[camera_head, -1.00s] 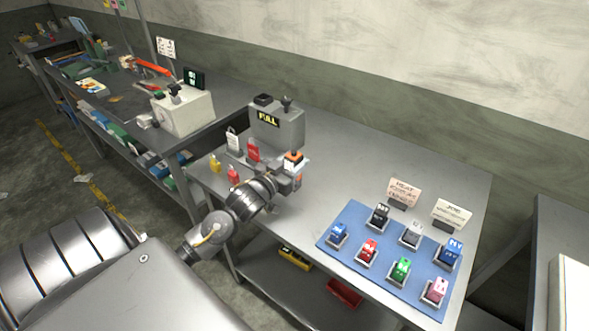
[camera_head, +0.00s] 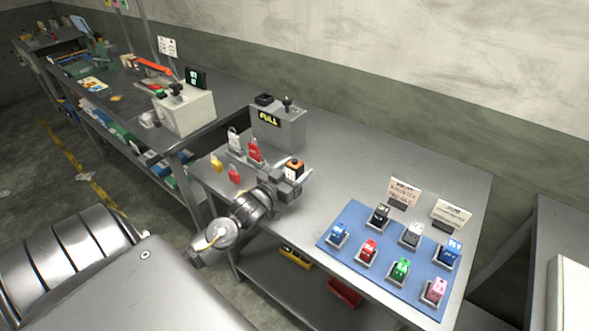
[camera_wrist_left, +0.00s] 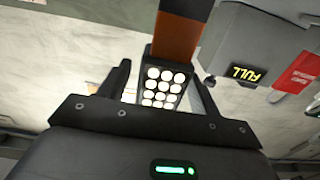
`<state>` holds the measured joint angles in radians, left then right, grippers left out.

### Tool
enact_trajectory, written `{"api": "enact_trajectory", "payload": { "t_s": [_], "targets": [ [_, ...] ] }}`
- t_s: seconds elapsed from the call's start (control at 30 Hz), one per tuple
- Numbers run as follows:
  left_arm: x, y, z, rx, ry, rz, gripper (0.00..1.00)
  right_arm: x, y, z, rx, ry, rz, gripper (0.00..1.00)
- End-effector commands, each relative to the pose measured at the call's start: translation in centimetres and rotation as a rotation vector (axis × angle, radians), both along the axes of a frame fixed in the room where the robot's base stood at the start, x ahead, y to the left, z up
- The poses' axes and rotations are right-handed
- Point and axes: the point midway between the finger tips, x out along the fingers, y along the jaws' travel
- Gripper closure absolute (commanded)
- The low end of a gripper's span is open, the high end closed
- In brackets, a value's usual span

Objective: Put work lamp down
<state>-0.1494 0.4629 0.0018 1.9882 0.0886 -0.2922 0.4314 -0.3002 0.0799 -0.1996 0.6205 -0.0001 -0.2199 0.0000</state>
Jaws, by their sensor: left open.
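The work lamp (camera_head: 294,167), orange and black, appears upright at the back of the bench's front left part, beside a grey box. My left gripper (camera_head: 297,180) is open around or just in front of it; contact is unclear. In the left wrist view the lamp's lit face, a grid of round white LEDs (camera_wrist_left: 165,85), lies between the open fingers of my left gripper (camera_wrist_left: 163,78), with its orange body (camera_wrist_left: 178,35) above. A gap shows beside the left finger. The lamp's base is partly hidden. My right gripper is not in view.
A blue mat (camera_head: 337,257) with several coloured blocks lies at right on the bench (camera_head: 345,160). The bench centre is clear.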

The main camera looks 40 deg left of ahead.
Motion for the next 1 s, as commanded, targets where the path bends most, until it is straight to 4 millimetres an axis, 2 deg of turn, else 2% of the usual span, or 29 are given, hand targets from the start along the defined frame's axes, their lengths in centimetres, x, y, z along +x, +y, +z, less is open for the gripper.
{"api": "enact_trajectory", "payload": {
  "t_s": [0.07,0.17,0.5,0.7,1.0],
  "targets": [
    [0.0,0.0,0.3,0.001,-0.001,0.0,0.37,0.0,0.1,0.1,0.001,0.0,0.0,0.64],
    [-1.0,-0.1,0.0,0.0,0.002,-0.001,0.37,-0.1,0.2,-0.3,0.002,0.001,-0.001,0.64],
    [-7.9,-0.2,-0.2,0.0,0.003,0.0,0.37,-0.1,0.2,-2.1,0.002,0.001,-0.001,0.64],
    [-10.9,-0.3,0.0,0.0,0.001,-0.001,0.37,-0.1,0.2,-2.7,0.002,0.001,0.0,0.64],
    [-12.0,-0.3,0.3,0.0,-0.001,0.0,0.37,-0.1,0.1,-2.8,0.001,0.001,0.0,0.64]
  ]
}}
